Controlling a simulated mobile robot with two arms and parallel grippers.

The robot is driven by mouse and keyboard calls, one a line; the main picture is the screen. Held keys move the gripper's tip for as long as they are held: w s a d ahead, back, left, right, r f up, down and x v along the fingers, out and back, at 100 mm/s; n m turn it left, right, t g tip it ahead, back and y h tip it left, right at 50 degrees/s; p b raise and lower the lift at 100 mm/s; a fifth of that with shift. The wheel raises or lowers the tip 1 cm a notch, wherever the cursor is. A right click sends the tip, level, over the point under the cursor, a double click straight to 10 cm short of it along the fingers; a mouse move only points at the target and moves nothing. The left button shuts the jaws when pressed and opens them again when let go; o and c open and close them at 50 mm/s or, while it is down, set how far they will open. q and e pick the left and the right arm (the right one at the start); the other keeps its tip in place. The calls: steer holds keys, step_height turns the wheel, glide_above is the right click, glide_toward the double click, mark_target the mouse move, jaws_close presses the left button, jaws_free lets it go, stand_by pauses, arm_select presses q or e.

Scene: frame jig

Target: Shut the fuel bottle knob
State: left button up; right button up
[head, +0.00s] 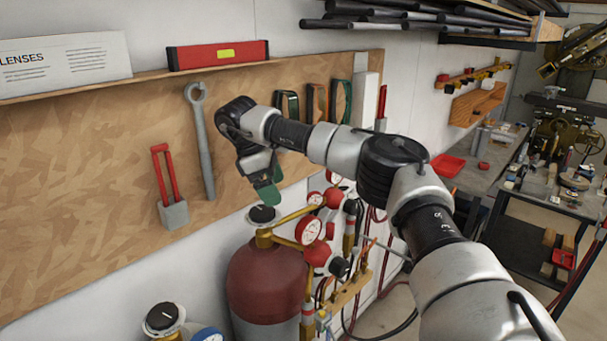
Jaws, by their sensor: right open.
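A dark red gas bottle (265,280), which looks like the fuel bottle, stands against the wall in the lower middle of the head view. Its dark round knob (262,214) sits on top of a brass valve. My right gripper (267,192) hangs just above the knob, pointing down, with green finger pads. It is open and holds nothing; its far finger is mostly hidden. I cannot tell whether the pads touch the knob. My left gripper is out of view.
Pressure gauges (308,230) and red regulator knobs crowd the bottle's right side. A second bottle's knob (161,317) shows at the lower left. A wooden tool board (100,200) with a hanging wrench (201,140) is close behind. A workbench (475,165) stands at the right.

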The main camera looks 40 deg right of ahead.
steer(key=s+d+r, duration=0.3)
steer(key=s+r, duration=0.1)
steer(key=s, duration=0.2)
steer(key=shift+s+d+r+b, duration=0.2)
steer(key=shift+s+d+b, duration=0.1)
steer(key=shift+s+d, duration=0.1)
